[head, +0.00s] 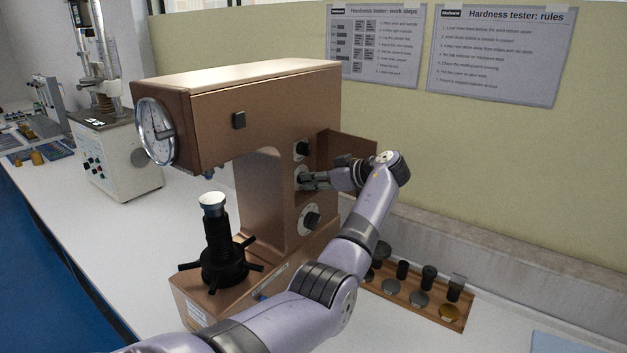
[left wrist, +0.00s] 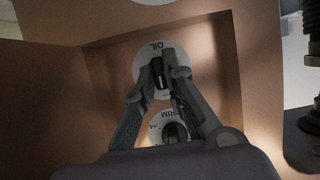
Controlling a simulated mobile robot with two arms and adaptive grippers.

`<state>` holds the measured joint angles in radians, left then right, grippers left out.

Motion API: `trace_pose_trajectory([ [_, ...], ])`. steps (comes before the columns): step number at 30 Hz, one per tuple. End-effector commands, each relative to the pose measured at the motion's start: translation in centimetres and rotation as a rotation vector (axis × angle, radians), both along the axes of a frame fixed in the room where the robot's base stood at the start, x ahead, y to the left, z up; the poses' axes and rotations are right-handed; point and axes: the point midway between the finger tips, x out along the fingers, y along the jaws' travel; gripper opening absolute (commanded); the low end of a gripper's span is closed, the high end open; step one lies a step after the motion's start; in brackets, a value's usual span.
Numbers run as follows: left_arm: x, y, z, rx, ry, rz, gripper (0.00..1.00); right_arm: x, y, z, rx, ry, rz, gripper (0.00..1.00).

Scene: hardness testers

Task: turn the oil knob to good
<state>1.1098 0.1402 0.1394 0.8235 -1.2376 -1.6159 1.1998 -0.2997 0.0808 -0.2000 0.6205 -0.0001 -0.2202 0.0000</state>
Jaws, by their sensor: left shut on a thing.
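The hardness tester (head: 235,115) is a copper-brown machine with several dials on its side. The oil knob (left wrist: 159,68) is black and sits on a round white plate marked OIL (left wrist: 147,59). My left gripper (head: 307,181) reaches the middle dial on the tester's side. In the left wrist view its fingers (left wrist: 163,76) are closed on the oil knob from both sides. The fingers cover much of the plate, so I cannot read the good mark or where the knob points. My right gripper is not in view.
Another dial (head: 303,148) is above and one (head: 310,220) below. A brown panel (head: 345,150) stands out behind my gripper. A wooden rack (head: 408,290) of weights and discs lies at the right.

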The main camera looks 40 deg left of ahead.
Motion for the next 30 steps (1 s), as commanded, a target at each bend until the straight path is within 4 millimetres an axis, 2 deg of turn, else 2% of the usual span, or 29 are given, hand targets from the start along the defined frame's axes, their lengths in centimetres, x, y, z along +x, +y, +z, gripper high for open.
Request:
trace_pose_trajectory([
  [10,-0.12,0.07,-0.43,-0.005,0.008,0.003,0.00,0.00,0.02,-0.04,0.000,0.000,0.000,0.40],
  [11,-0.13,0.07,-0.46,-0.005,0.009,0.002,0.11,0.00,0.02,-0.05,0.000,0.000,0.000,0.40],
  [19,-0.15,0.08,-0.49,-0.006,0.009,0.004,0.29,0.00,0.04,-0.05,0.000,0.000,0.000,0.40],
  [30,-0.04,-0.27,-0.20,-0.005,0.006,0.002,0.31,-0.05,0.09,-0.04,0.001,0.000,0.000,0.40],
])
